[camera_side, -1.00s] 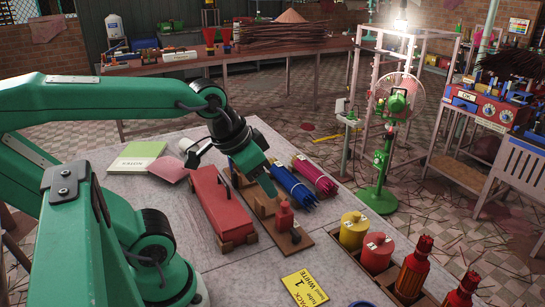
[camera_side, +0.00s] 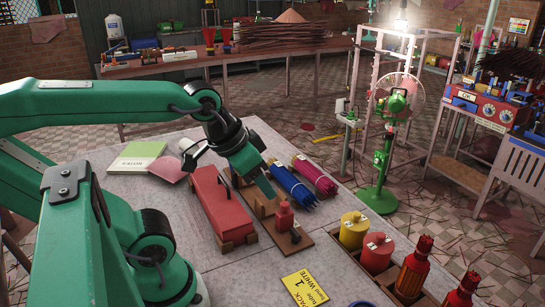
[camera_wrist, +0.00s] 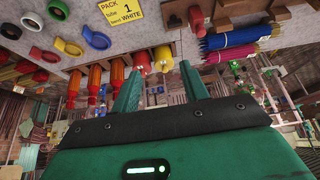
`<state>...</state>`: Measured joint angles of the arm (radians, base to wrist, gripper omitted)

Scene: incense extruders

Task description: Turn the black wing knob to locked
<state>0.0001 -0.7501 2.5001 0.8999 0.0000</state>
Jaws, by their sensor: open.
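A small dark knob (camera_side: 295,236) sits at the near end of a wooden board (camera_side: 306,244), beside an upright red fitting (camera_side: 284,216). It is too small to tell its wing angle or whether it is locked. My gripper (camera_side: 268,188) hangs above the board, behind the red fitting and apart from the knob. In the wrist view my gripper (camera_wrist: 161,71) shows two green fingers spread apart with nothing between them. The red fitting also shows in the wrist view (camera_wrist: 199,18).
A long red block (camera_side: 220,203) lies left of the board. Blue (camera_side: 293,185) and magenta (camera_side: 314,176) bundles lie behind it. Yellow (camera_side: 353,232) and red (camera_side: 376,252) capped containers stand to the right. A yellow card (camera_side: 305,288) lies in front on the grey table.

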